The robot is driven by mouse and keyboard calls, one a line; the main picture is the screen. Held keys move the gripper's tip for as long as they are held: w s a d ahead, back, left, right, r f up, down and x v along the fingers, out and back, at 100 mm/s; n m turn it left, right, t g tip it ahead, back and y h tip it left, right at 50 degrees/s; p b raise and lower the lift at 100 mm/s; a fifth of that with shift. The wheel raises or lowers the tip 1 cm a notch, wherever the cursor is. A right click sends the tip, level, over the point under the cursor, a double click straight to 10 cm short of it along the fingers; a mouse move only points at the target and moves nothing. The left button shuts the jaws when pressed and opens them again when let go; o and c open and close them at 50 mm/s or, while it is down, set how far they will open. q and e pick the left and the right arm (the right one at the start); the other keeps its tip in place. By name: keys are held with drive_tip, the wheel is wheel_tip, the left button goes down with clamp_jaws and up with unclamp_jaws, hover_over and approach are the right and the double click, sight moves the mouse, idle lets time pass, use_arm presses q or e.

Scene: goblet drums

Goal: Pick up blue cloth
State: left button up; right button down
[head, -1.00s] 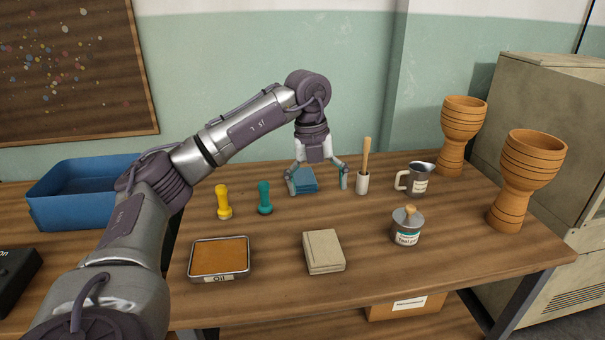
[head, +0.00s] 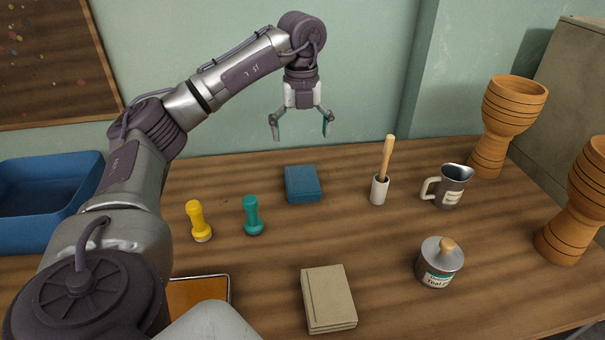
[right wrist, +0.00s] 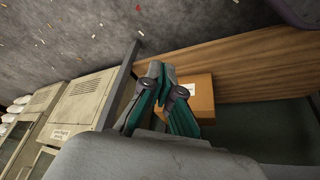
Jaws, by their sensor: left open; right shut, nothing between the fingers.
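The blue cloth (head: 303,184) is a folded square lying flat on the wooden table, near its back edge in the head view. My left gripper (head: 301,133) is open and empty. It hangs in the air above and behind the cloth, fingers pointing down, apart from it. My right gripper (right wrist: 166,108) shows in the right wrist view, shut and empty, with a cardboard box behind it below the table. The right gripper is not in the head view.
A teal stamp-like tool (head: 252,216) and a yellow one (head: 198,221) stand left of the cloth. A white holder (head: 379,190), metal jug (head: 450,187), lidded tin (head: 440,262) and goblet drums (head: 509,115) stand to the right. A blue bin (head: 45,235) is left.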

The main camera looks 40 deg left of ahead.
use_arm(q)
drive_tip(key=b, duration=0.1)
hover_over(302, 178)
wheel_tip(302, 178, down, 6)
drive_tip(key=shift+f, duration=0.15)
drive_tip(key=shift+f+b, duration=0.4)
drive_tip(key=shift+f, duration=0.15)
wheel_tip(302, 178, down, 4)
drive_tip(key=shift+f+b, duration=0.1)
drive_tip(key=shift+b, duration=0.75)
drive_tip(key=shift+f, duration=0.15)
drive_tip(key=c, duration=1)
use_arm(e)
drive_tip(key=w+a+r+t+y, duration=0.2)
drive_tip(key=w+a+r+t, duration=0.3)
drive_tip(key=w+r+t, duration=0.5)
drive_tip(key=w, duration=0.2)
drive_tip(key=shift+w+r+n+y, duration=0.15)
drive_tip(key=shift+w+n+y, duration=0.15)
use_arm(q)
drive_tip(key=shift+r, duration=0.2)
use_arm(e)
drive_tip(key=shift+d, duration=0.1)
